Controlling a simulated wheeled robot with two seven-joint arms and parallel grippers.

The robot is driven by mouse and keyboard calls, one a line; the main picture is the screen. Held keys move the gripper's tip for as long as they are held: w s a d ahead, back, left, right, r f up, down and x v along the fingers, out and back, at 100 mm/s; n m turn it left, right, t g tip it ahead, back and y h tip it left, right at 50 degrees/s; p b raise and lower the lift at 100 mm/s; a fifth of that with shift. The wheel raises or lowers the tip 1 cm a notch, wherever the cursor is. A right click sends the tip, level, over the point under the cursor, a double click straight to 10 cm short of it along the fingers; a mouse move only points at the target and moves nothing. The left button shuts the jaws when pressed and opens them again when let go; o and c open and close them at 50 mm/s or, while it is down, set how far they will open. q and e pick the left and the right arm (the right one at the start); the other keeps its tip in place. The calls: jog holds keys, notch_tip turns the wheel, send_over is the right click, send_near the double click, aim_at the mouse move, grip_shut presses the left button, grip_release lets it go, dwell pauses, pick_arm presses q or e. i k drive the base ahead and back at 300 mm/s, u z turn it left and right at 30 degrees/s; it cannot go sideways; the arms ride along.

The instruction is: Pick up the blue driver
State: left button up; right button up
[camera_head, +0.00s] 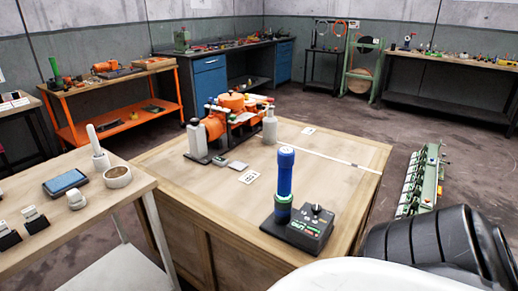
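The blue driver (285,174) stands upright near the front right corner of the wooden crate-like table (213,206). Its lower end sits in a green collar (283,211) at the left of a black box (316,226) with a knob and green markings. Nothing of mine touches the driver. A black rounded part at the lower right appears to be a link of my own arm, and no fingers show on it. Neither my left nor my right gripper can be seen.
An orange machine (217,126) with grey bottles beside it stands at the back of the table. A thin white strip (330,157) lies at the right. A side table (100,212) with small items is at left. A green rack (422,180) stands on the floor.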

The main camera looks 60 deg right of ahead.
aim_at(286, 155)
jog(key=i, duration=1.4)
jog(key=z, duration=2.65)
